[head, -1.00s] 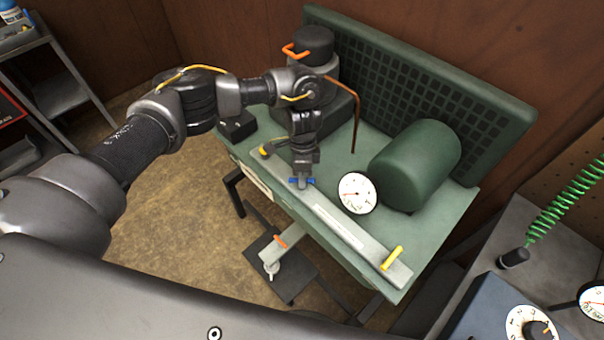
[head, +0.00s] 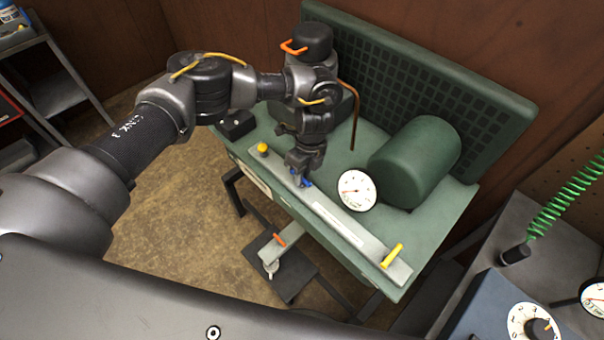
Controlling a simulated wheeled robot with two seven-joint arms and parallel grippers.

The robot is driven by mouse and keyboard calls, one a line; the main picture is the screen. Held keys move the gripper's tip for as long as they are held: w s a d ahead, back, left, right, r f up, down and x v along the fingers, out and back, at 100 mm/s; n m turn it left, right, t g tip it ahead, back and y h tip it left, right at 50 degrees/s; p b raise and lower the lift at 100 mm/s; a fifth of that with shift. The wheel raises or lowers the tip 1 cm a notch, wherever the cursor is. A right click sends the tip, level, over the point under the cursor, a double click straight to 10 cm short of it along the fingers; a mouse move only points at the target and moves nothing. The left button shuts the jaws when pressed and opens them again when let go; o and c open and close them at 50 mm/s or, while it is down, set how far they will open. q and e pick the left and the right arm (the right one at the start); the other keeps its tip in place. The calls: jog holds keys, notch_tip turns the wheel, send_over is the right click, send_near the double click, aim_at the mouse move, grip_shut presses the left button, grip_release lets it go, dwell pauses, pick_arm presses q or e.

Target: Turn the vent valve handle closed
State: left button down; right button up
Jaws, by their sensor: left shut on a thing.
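My left gripper (head: 303,178) points down and is shut on the small blue handle (head: 307,183) on the pale bar along the front of the green machine. The fingers hide most of the handle, and only a bit of blue shows beside them. It seems to lie more along the bar than across it. No label shows which handle is the vent valve's. A yellow lever (head: 392,256) is at the bar's right end and a yellow knob (head: 263,149) at its left end. My right gripper is out of view.
A white-faced gauge (head: 357,190) stands just right of the gripper, before a green cylinder (head: 416,163). A copper pipe (head: 355,115) rises behind. A blue box with a dial (head: 530,326) is at lower right.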

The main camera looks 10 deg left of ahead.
pick_arm(q)
jog(key=shift+s+f+m, duration=0.1)
jog(key=shift+s+m, duration=0.05)
jog(key=shift+m, duration=0.15)
jog(key=c, duration=1.5)
grip_release()
jog(key=shift+o, duration=0.2)
notch_tip(320, 180, up, 11)
jog(key=w+d+b, duration=0.1)
jog(key=w, duration=0.1)
jog(key=shift+d+f+b, duration=0.15)
jog(key=shift+b, duration=0.25)
